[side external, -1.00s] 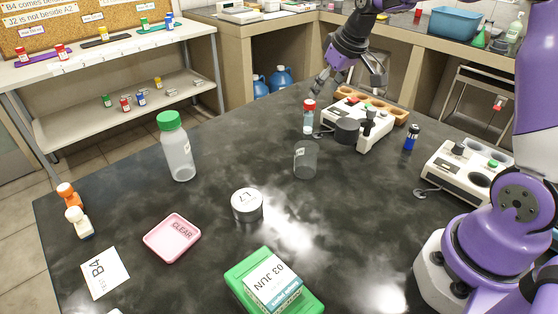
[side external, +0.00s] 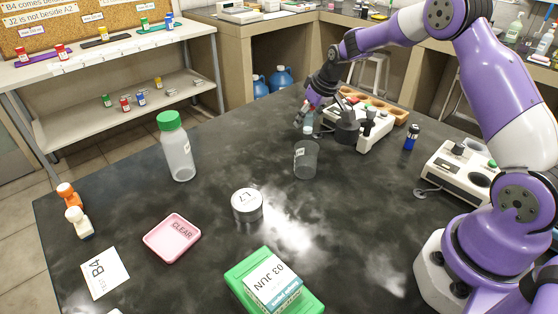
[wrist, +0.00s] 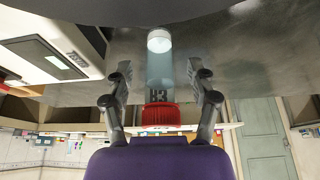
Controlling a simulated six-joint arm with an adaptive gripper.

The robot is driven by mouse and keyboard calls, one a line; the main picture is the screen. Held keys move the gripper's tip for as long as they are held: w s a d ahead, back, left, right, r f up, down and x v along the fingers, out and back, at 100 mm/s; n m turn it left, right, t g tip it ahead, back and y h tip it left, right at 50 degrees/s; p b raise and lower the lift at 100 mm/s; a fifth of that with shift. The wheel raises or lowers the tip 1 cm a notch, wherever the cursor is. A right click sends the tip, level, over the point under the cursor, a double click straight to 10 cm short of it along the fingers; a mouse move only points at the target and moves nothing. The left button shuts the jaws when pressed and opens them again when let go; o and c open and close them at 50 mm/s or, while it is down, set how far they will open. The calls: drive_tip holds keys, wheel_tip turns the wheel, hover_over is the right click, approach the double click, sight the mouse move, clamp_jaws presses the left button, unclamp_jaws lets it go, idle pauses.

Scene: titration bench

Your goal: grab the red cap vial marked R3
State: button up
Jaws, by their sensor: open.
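The red cap vial (wrist: 159,68) stands between my gripper's fingers in the wrist view, with pale blue liquid and a dark mark that looks like R3, seen upside down. Its red cap (wrist: 162,115) is nearest the palm. My gripper (wrist: 160,80) is open, one finger on each side of the vial, with visible gaps. In the side view my gripper (side external: 307,116) is low over the bench at the vial (side external: 308,121), partly covering it. The vial appears upright on the dark bench.
A clear beaker (side external: 306,161) stands just in front of the vial. A white instrument (side external: 374,137) with a dark round top (side external: 347,131) is close on the right. A green-capped bottle (side external: 178,156) stands left. A blue vial (side external: 411,138) stands farther right.

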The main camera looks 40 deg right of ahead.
drive_tip(key=c, duration=1.1)
drive_tip(key=shift+o, duration=0.2)
